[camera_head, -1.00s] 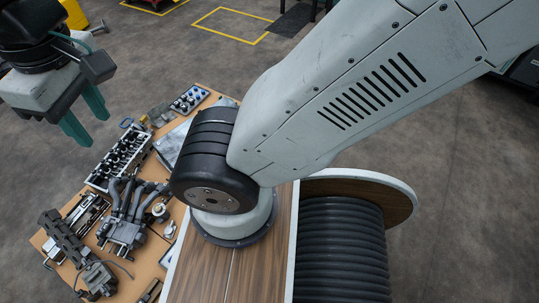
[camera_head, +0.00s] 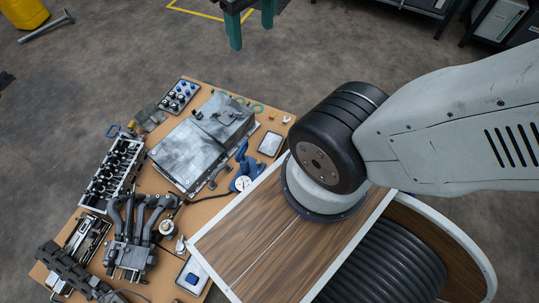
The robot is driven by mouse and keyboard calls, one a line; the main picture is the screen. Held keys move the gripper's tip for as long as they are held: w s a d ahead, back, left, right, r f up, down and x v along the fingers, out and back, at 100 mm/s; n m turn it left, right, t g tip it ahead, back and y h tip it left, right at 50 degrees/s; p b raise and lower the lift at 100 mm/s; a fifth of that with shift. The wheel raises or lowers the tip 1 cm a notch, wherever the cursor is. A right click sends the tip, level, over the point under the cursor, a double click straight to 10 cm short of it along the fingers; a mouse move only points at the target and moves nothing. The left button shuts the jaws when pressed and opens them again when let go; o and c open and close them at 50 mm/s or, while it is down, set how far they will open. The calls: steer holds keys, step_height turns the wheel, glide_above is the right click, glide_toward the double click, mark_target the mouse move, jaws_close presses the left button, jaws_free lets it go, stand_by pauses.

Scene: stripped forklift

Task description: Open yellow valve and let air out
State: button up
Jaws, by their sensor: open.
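My gripper (camera_head: 251,21) shows at the top edge, cut off by the frame. Its two green fingers point down and stand apart, with nothing between them. It is above the bare floor, beyond the far edge of a wooden board (camera_head: 218,206) covered with machine parts. I cannot make out a yellow valve for certain. A blue fitting with a white round gauge (camera_head: 243,183) sits on the board near my arm's base. Small yellowish pieces (camera_head: 272,114) lie by the board's far right corner, too small to identify.
A grey metal case (camera_head: 203,143), a cylinder head (camera_head: 113,172), a manifold (camera_head: 133,236) and a tray of knobs (camera_head: 179,96) crowd the board. A ribbed black spool (camera_head: 385,258) is at lower right. A yellow object (camera_head: 25,12) stands at top left.

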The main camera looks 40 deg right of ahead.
steer(key=w+d+f+n+h, duration=0.1)
steer(key=w+d+f, duration=0.35)
steer(key=w, duration=0.35)
steer(key=w+d+f+n+h, duration=0.1)
steer(key=w+d+f, duration=0.2)
steer(key=w+d, duration=0.4)
steer(key=w+d+f+n+h, duration=0.1)
steer(key=w+d+f+h, duration=0.2)
steer(key=w, duration=0.6)
steer(key=w+d+f+n+y, duration=0.1)
steer(key=w+d+f, duration=0.3)
steer(key=f, duration=0.2)
steer(key=w+d+f+n, duration=0.1)
steer(key=w+d+f, duration=0.2)
steer(key=f, duration=0.2)
steer(key=n+y, duration=0.8)
steer(key=y, duration=0.1)
glide_toward(259, 162)
steer(key=x, duration=0.7)
steer(key=shift+w+f, duration=0.3)
steer(key=shift+w+a+f+t, duration=0.1)
steer(key=shift+w+f+t, duration=0.05)
steer(key=shift+f+t, duration=0.2)
steer(key=shift+c, duration=0.3)
